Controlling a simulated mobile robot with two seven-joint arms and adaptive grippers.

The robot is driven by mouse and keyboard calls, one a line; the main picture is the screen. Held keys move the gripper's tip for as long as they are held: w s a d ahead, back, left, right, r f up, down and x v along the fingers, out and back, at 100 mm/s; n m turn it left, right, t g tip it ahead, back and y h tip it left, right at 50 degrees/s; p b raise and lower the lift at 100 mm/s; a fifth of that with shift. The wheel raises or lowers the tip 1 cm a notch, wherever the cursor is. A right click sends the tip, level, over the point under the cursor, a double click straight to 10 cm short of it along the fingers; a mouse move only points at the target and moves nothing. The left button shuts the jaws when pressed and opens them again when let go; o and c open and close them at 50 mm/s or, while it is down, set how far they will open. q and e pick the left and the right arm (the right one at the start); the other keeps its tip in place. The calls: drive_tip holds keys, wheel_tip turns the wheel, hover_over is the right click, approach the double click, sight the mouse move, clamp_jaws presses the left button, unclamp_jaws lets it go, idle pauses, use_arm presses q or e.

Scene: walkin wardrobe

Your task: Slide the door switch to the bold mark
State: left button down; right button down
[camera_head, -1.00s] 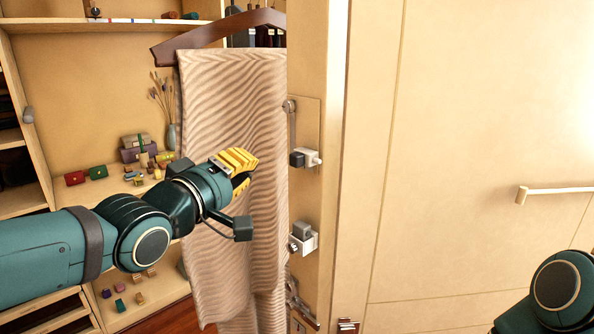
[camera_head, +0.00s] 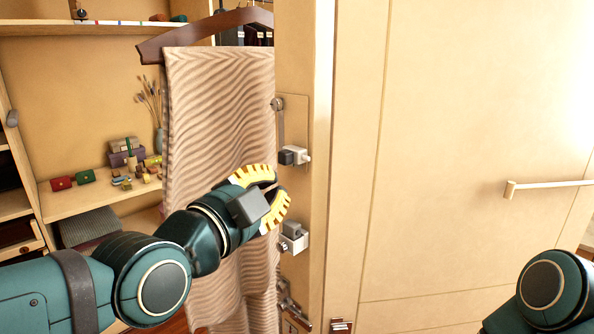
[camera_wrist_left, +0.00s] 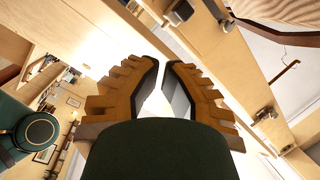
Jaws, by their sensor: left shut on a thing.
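The door edge carries two small white fittings with dark grey blocks: an upper one (camera_head: 295,155) below a slim vertical bar, and a lower one (camera_head: 294,237). I cannot tell which is the door switch; no bold mark can be made out. My left gripper (camera_head: 280,183) has yellow toothed fingers beside the door edge, between the two fittings in the picture. In the left wrist view its fingertips (camera_wrist_left: 162,66) are close together with a narrow bright gap. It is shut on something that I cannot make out. My right gripper is out of view.
A striped beige cloth (camera_head: 215,110) hangs from a dark hanger (camera_head: 205,33) behind my left gripper. Shelves with small boxes stand at the left. The wide pale door (camera_head: 455,120) has a bar handle (camera_head: 550,186) at the right.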

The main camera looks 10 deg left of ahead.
sight(290, 156)
use_arm(q)
drive_tip(key=shift+w+d+f+m, duration=0.15)
drive_tip(key=shift+w+d+m, duration=0.3)
drive_tip(key=shift+w+m, duration=1)
drive_tip(key=shift+w+d+f+m, duration=0.1)
drive_tip(key=shift+w+d+m, duration=0.65)
drive_tip(key=shift+w, duration=1.1)
drive_tip(key=shift+w+d+f+m, duration=0.15)
drive_tip(key=shift+w+d+m, duration=0.05)
drive_tip(key=shift+w+m, duration=1.35)
drive_tip(key=shift+w, duration=0.1)
